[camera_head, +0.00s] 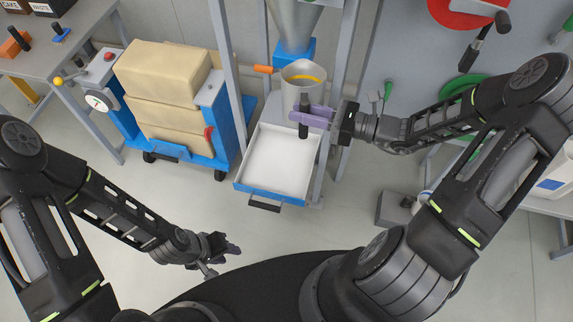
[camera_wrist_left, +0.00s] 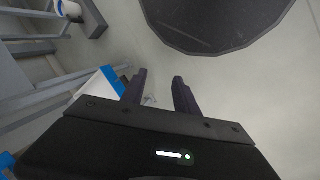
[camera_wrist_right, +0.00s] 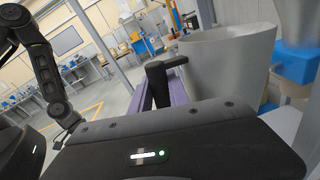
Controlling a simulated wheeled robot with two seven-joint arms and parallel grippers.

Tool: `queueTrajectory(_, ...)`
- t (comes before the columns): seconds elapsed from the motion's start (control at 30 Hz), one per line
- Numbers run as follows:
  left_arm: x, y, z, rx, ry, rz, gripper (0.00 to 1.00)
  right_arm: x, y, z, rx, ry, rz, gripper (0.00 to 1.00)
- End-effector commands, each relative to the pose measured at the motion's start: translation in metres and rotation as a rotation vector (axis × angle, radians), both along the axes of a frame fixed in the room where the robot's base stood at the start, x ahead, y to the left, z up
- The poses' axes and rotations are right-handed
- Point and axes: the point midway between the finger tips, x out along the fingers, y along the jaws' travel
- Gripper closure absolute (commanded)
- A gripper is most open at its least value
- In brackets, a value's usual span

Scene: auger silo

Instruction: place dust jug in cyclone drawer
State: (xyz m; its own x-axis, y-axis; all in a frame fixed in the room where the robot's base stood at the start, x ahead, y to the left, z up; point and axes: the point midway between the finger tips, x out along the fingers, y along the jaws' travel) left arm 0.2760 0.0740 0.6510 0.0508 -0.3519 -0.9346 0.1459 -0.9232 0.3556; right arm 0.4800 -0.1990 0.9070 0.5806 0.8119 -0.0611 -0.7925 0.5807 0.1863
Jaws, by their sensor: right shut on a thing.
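The dust jug (camera_head: 297,90) is a grey metal vessel with yellow showing inside its mouth. It is at the back of the open cyclone drawer (camera_head: 252,186), a white tray with a blue front, just below the blue collar of the cyclone. Whether its base touches the drawer is unclear. My right gripper (camera_head: 304,115) is shut on the jug's black handle; the jug also shows in the right wrist view (camera_wrist_right: 228,68). My left gripper (camera_head: 232,248) is open and empty over the floor, in front of the drawer; its parted fingers show in the left wrist view (camera_wrist_left: 160,92).
A blue cart (camera_head: 229,125) with stacked tan sacks (camera_head: 165,90) stands left of the drawer. Grey frame posts (camera_head: 345,85) flank the cyclone (camera_head: 295,22). An orange handle (camera_head: 263,69) sticks out left of the jug. The floor in front is clear.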

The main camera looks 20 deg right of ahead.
Motion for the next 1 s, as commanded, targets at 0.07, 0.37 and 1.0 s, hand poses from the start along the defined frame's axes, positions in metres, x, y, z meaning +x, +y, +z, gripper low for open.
queueTrajectory(0.07, 0.000, 0.000, 0.000, 0.000, 0.000, 0.000, 0.64, 0.000, 0.000, 0.001, 0.001, -0.003, 0.001, 1.00)
queueTrajectory(0.37, 0.001, 0.000, -0.016, 0.000, -0.002, 0.001, 0.56, 0.002, 0.001, -0.014, -0.002, -0.007, 0.005, 1.00)
queueTrajectory(1.0, 0.014, 0.010, -0.242, 0.015, -0.027, 0.027, 0.56, 0.034, 0.026, -0.208, -0.029, -0.116, 0.082, 1.00)
